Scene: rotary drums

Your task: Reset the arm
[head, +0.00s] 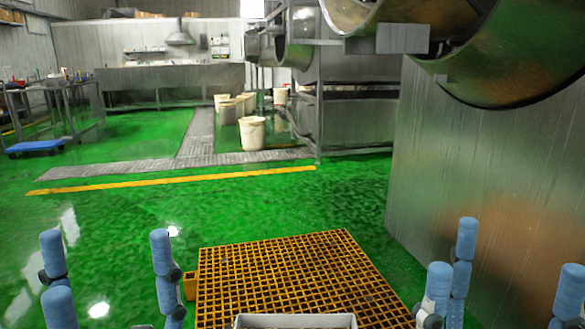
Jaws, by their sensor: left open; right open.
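My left gripper (107,262) is at the lower left of the head view, with its blue fingers spread and pointing up. Nothing is between the fingers, only green floor behind them. My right gripper (503,268) is at the lower right, also with blue fingers spread and empty. It shows in front of the metal wall of the large machine. The lower parts of both grippers and most of both arms are out of the picture.
An orange grated platform (290,275) lies low between my grippers. A metal drum machine (490,190) with an overhead drum (520,60) stands close on the right. White buckets (252,134), a blue cart (36,147) and a steel bench (170,80) are farther off. Green floor is clear left of centre.

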